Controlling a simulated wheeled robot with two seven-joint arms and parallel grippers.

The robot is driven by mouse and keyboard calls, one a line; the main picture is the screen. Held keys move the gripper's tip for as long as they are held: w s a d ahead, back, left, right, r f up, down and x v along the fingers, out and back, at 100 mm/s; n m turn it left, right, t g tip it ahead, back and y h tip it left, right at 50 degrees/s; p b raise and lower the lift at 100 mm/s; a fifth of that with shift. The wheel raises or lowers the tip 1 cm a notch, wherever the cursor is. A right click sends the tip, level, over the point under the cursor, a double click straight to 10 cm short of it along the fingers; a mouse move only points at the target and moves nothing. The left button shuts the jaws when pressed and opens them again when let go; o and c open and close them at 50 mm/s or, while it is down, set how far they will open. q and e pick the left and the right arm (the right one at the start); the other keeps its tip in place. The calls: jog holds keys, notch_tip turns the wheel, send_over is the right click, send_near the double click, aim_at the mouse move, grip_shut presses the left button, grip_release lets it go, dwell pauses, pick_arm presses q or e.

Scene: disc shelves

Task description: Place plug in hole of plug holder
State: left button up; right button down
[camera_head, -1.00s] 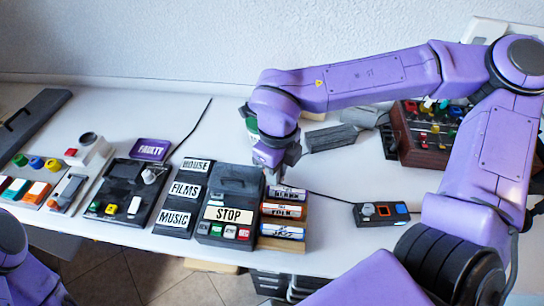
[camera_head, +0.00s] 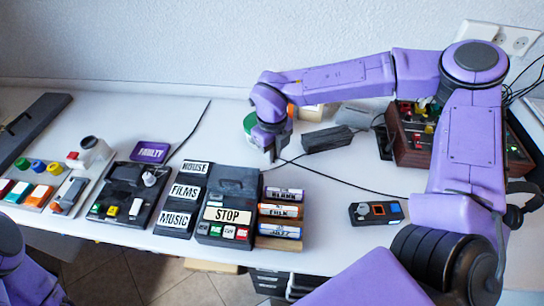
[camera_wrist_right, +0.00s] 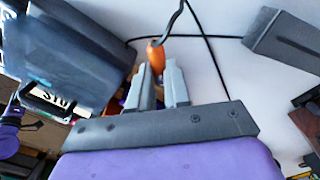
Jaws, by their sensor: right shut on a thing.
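My right gripper (camera_head: 271,158) is low over the table behind the label cartridges. In the right wrist view its two grey fingers (camera_wrist_right: 163,88) are shut on an orange plug (camera_wrist_right: 156,55). A dark cable runs from the plug's far end; it also shows in the head view (camera_head: 345,183), trailing right from the gripper. The plug's tip is hidden between the fingers. I cannot tell which object is the plug holder or see its hole. My left gripper is out of view; only part of my left arm shows at lower left.
A dark player with a STOP label (camera_head: 236,186) stands left of a wooden rack of cartridges (camera_head: 281,243). A small button box (camera_head: 378,212) lies to the right. A brown control box (camera_head: 409,153) and a dark grey block (camera_head: 327,139) stand behind.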

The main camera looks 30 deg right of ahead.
jog(key=w+f, duration=0.1)
jog(key=w+d+f, duration=0.1)
jog(key=f, duration=0.1)
jog(key=w+f, duration=0.1)
jog(key=shift+w+d+f, duration=0.1)
jog(key=shift+d+f, duration=0.15)
jog(key=shift+d, duration=0.1)
notch_tip(320, 180, down, 2)
jog(key=shift+f+p, duration=0.15)
jog(key=shift+p, duration=0.4)
jog(key=shift+f, duration=0.4)
jog(key=c, duration=1.1)
grip_release()
